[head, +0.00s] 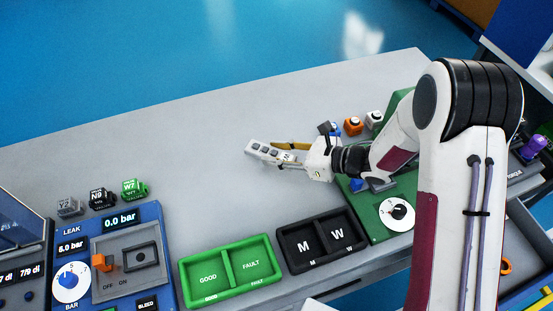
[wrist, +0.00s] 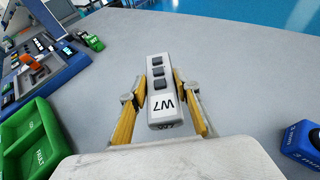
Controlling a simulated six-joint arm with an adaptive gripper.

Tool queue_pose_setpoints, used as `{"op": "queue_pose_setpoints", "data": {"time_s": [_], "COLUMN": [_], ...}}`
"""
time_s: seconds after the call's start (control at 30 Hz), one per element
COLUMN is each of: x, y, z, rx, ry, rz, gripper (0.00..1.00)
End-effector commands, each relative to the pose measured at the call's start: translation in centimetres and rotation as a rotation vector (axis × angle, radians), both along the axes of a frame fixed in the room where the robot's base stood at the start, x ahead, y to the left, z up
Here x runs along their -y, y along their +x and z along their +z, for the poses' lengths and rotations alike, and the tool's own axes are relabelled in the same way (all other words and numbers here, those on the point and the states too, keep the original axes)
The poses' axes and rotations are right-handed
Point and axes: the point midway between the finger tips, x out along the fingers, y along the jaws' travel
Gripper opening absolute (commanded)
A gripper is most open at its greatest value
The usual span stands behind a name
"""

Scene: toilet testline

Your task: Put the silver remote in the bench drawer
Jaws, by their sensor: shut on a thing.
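The silver remote (head: 262,150) is a light grey bar with dark buttons, and W7 is printed on its near end in the wrist view (wrist: 160,105). My gripper (head: 285,153) is shut on it, with one yellow finger on each side in the wrist view (wrist: 160,92). The remote's far end points away from my gripper, over the grey bench top (head: 180,150). I cannot tell how high it is above the bench.
A green GOOD/FAULT tray (head: 229,284) and a black M/W tray (head: 277,238) stand along the near edge. A blue leak tester (head: 150,225) is at left, with small tagged blocks (head: 101,198) behind it. Coloured blocks (head: 353,126) stand beyond my gripper. The bench's back left is clear.

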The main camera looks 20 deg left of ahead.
Motion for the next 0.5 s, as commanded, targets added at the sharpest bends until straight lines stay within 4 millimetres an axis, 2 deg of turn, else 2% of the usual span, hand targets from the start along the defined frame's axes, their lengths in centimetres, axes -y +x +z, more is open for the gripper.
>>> {"op": "queue_pose_setpoints", "data": {"time_s": [0.2,0.5], "x": [0.0,0.0], "y": [0.0,0.0], "z": [2.6,4.2], "rx": [0.003,0.0], "ry": [0.002,0.001], "rz": [0.001,0.001], "gripper": [0.05,0.05]}}
